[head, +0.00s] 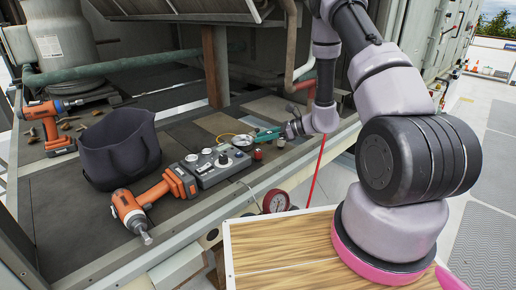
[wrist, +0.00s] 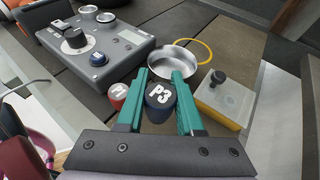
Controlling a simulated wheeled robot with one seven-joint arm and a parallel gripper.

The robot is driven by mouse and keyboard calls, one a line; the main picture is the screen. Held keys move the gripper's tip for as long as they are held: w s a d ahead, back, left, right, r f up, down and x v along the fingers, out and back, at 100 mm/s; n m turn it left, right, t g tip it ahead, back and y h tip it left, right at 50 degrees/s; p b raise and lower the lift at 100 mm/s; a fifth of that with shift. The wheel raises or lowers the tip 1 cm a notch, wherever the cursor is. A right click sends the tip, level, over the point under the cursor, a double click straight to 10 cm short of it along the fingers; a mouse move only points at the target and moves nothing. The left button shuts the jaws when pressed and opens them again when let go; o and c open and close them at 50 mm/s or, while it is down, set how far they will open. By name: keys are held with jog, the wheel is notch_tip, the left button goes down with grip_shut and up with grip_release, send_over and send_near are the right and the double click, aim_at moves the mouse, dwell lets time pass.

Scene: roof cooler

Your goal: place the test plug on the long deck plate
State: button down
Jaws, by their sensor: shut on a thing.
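My gripper (wrist: 160,78) has teal fingers on either side of a dark blue plug marked P3 (wrist: 159,96) and is shut on it. In the head view my gripper (head: 267,136) is low over the deck beside a shallow metal dish (head: 242,141); the plug cannot be made out there. The dish (wrist: 180,57) lies just beyond the fingertips in the wrist view. A red plug (wrist: 117,92) stands just left of the left finger. Brown deck plates (head: 220,123) and dark plates (head: 60,190) cover the deck; I cannot tell which is the long one.
A grey control box (head: 215,166) with knobs stands left of my gripper. A cordless driver (head: 150,200), a dark bag (head: 120,145) and a red gauge (head: 276,201) are nearby. Green pipe (head: 110,68) runs behind.

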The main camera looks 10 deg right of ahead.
jog(key=shift+f, duration=2.25)
jog(key=shift+f, duration=0.15)
jog(key=c, duration=0.8)
grip_release()
jog(key=shift+c, duration=0.2)
